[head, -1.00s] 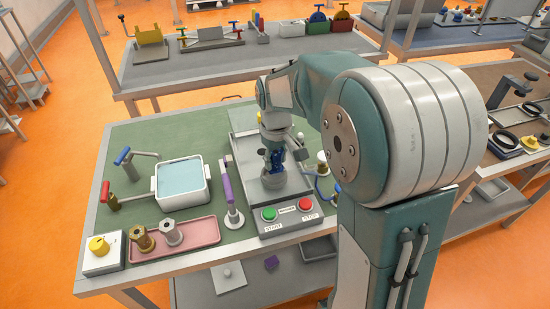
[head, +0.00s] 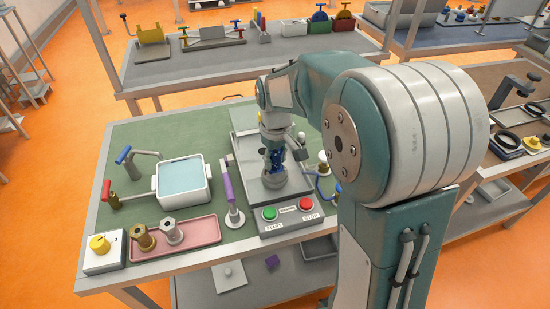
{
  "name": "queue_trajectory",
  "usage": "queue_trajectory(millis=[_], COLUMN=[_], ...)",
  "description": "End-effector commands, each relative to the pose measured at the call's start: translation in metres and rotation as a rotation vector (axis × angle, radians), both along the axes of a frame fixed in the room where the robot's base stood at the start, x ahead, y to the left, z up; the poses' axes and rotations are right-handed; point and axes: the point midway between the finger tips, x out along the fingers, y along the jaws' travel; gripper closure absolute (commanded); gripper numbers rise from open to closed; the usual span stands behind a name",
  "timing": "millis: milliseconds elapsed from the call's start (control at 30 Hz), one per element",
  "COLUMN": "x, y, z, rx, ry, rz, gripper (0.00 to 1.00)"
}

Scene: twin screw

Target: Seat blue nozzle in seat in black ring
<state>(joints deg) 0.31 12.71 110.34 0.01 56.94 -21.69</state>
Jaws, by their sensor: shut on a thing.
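My gripper (head: 275,160) points down over the grey machine with the button panel, at the middle of the green-topped bench. A small blue part, the blue nozzle (head: 276,155), shows between its fingers, and the gripper is shut on it. Below it is a grey round holder (head: 275,181) on the machine. The nozzle's lower end and any contact with the holder are too small to tell. I cannot make out the black ring's seat under the gripper.
The machine's front panel has a green button (head: 269,214) and a red button (head: 306,204). To the left stand a purple-handled tool (head: 229,188), a water basin (head: 183,178) and a pink tray (head: 202,231) with brass and steel fittings. A yellow knob box (head: 102,250) sits at the front left corner.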

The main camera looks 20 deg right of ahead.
Motion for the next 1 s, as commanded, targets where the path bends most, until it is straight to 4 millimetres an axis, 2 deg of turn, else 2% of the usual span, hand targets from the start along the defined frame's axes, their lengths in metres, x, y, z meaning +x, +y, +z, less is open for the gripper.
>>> queue_trajectory(millis=[1000], x=[0.0], y=[0.001], z=[-0.017], rx=[0.0], ry=[0.0], rz=[0.0], gripper=[1.0])
